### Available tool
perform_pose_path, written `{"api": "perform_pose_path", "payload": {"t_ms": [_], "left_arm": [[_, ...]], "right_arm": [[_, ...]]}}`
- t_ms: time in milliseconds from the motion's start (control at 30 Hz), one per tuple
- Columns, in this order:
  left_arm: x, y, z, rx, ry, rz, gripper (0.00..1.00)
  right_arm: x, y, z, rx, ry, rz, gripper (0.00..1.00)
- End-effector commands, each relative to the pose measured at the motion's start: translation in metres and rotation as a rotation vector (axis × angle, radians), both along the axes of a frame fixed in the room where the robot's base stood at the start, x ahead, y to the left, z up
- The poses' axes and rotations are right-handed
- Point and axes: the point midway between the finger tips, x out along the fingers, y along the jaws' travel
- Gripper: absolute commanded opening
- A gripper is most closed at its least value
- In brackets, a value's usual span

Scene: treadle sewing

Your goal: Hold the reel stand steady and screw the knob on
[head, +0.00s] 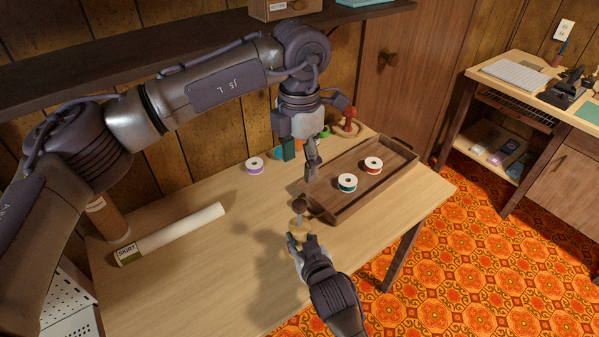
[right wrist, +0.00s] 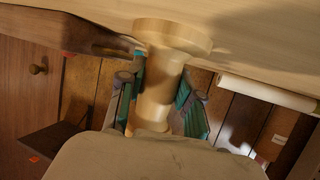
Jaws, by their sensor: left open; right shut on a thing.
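The reel stand (head: 300,229) is a pale turned-wood piece near the table's front edge. In the right wrist view its round body (right wrist: 165,80) and wide flange stand between two green-padded fingers. My right gripper (head: 296,241) is shut on it; the right gripper also shows in the right wrist view (right wrist: 163,95). A dark brown knob (head: 299,203) shows at the top of the stand's thin upright rod; how firmly it sits there I cannot tell. My left gripper (head: 303,160) is open and empty, above and behind the knob, near the tray's left end.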

Motion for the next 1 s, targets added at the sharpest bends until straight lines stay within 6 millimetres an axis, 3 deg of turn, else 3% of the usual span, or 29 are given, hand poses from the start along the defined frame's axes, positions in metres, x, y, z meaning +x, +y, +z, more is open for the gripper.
{"api": "perform_pose_path", "payload": {"t_ms": [267,300,467,800,1000], "left_arm": [[0.000,0.000,0.002,-0.001,0.001,0.000,0.61],[0.000,0.000,0.002,-0.001,0.001,0.000,0.61],[0.000,0.000,0.002,-0.001,0.001,0.000,0.61],[0.000,0.000,0.002,-0.001,0.001,-0.001,0.61],[0.000,0.000,0.002,-0.001,0.001,0.000,0.61]], "right_arm": [[0.000,0.000,0.000,0.000,0.000,0.000,0.00],[0.000,0.000,0.000,0.000,0.000,0.000,0.36],[0.000,0.000,0.000,0.000,0.000,0.000,0.63],[-0.002,-0.001,0.001,0.000,0.000,0.000,0.64],[-0.025,-0.008,0.009,0.000,0.001,0.001,0.64]]}}
